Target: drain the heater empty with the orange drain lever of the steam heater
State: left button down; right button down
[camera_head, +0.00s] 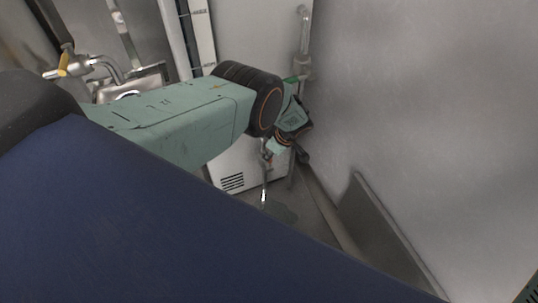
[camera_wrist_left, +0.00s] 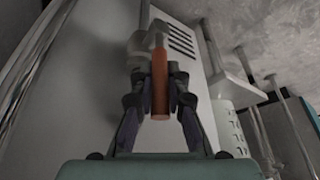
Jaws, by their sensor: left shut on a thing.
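The steam heater is a tall white box (camera_head: 232,170) with a slotted vent near its lower edge in the head view. Its white wall (camera_wrist_left: 88,75) also shows in the left wrist view. The orange drain lever (camera_wrist_left: 160,78) sits on a grey pipe fitting on that wall. My left gripper (camera_wrist_left: 158,92) is shut around the orange lever, one finger on each side. In the head view my left gripper (camera_head: 276,147) is at the heater's lower right, and the lever is hidden there. My right gripper is not in view.
A thin pipe (camera_head: 264,188) runs down below the gripper to the floor. A vertical pipe (camera_head: 304,40) rises by the heater's right side, close to a grey wall (camera_head: 430,100). A sink with a tap (camera_head: 78,66) is at upper left.

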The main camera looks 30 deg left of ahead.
pick_arm(q)
jog(key=shift+s+d+f, duration=0.15)
jog(key=shift+d+f, duration=0.05)
jog(key=shift+d, duration=0.2)
jog(key=c, duration=1.7)
grip_release()
jog(key=o, duration=0.4)
jog(key=shift+a+r, duration=0.1)
jog(key=shift+a, duration=0.15)
jog(key=shift+w+r, duration=0.15)
jog(key=shift+w, duration=0.05)
jog(key=v, duration=1.1)
jog(key=shift+s+d+r, duration=0.1)
jog(key=shift+d+r, duration=0.1)
jog(key=shift+r, duration=0.15)
